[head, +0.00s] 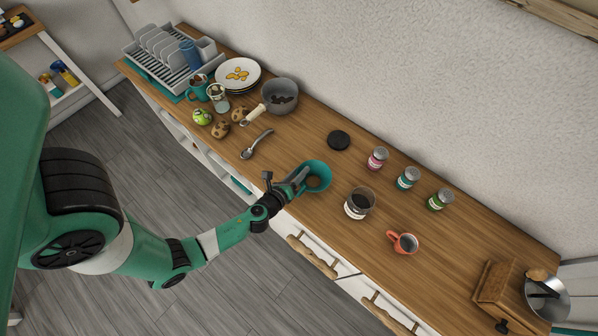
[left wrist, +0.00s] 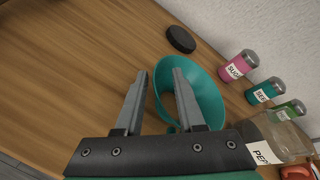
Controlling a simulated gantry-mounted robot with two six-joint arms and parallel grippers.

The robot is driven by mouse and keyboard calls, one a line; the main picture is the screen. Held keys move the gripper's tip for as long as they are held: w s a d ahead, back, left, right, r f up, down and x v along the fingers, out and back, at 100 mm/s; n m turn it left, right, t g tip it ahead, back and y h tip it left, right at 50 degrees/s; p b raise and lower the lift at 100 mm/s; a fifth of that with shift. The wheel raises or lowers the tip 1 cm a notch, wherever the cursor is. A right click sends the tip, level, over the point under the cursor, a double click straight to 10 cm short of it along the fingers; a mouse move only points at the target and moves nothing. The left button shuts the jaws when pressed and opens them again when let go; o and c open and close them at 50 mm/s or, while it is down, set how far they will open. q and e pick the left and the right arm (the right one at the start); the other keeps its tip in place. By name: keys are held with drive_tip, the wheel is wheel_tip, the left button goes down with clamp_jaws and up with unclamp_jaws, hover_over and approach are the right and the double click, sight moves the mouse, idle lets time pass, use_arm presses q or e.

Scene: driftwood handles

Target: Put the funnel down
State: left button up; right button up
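The teal funnel (head: 317,176) is at the front edge of the wooden counter, its wide mouth showing in the head view. My left gripper (head: 300,180) is right beside it, on its left side. In the left wrist view the funnel (left wrist: 205,98) lies beyond my left gripper (left wrist: 160,85), mostly behind the right finger. The two fingers are spread apart with a clear gap, and part of the funnel's edge shows in that gap. I cannot tell whether a finger touches it or how it rests on the counter. My right gripper is not in view.
A glass jar (head: 359,204) stands right of the funnel, with a red mug (head: 403,243) beyond. A black lid (head: 338,140) and several small spice jars (head: 408,179) are behind. Bare counter surrounds the lid.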

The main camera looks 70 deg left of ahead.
use_arm(q)
drive_tip(key=shift+r+p, duration=0.3)
drive_tip(key=v, duration=1)
drive_tip(key=shift+d+f+p, duration=0.1)
drive_tip(key=shift+d+p, duration=0.15)
drive_tip(key=shift+p, duration=0.05)
drive_tip(key=shift+v, duration=0.85)
drive_tip(key=shift+a, duration=0.1)
